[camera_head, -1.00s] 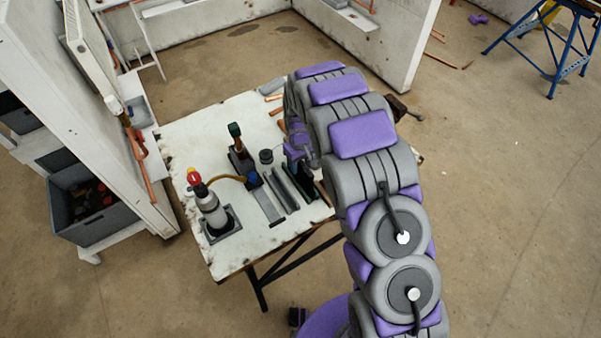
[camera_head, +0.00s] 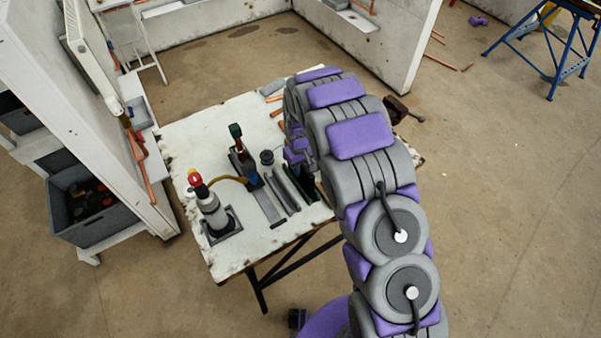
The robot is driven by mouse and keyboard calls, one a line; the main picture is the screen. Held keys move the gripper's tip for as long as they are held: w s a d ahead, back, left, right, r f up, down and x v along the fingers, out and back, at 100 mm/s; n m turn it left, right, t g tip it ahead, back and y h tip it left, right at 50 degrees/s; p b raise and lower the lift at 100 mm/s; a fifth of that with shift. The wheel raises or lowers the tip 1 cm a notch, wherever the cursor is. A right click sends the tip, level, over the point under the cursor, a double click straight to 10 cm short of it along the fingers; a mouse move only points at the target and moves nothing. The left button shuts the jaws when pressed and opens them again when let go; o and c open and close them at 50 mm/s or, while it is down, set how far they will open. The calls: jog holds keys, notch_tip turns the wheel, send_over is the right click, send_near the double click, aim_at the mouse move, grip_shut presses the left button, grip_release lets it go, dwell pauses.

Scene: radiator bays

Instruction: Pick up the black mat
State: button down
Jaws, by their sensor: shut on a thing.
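My arm reaches over the right half of the white worktable (camera_head: 190,135), and it hides part of the tabletop. My gripper (camera_head: 300,162) is low at the table, mostly covered by my own arm; only purple and grey parts of it show. The black mat (camera_head: 307,185) shows as a small dark piece just below my gripper, near the table's front edge. My gripper is shut on it. The fingertips and most of the mat are hidden, so I cannot tell whether it is clear of the table.
Left of the mat lie grey strips (camera_head: 285,190). A torch bottle with a red top (camera_head: 211,210), a dark-handled tool (camera_head: 238,145) and a small black cylinder (camera_head: 267,158) stand further left. A vise (camera_head: 398,108) is at the right edge. A white panel (camera_head: 85,100) stands left.

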notch_tip(320, 180, up, 9)
jog(key=shift+a+p, duration=0.15)
jog(key=shift+p, duration=0.45)
jog(key=s+a+f+b, duration=0.4)
jog(key=a, duration=0.2)
jog(key=shift+f, duration=0.15)
dwell(0.4)
jog(key=shift+s, duration=0.1)
jog(key=shift+d+f, duration=0.1)
jog(key=shift+f, duration=0.2)
jog(key=shift+f, duration=0.1)
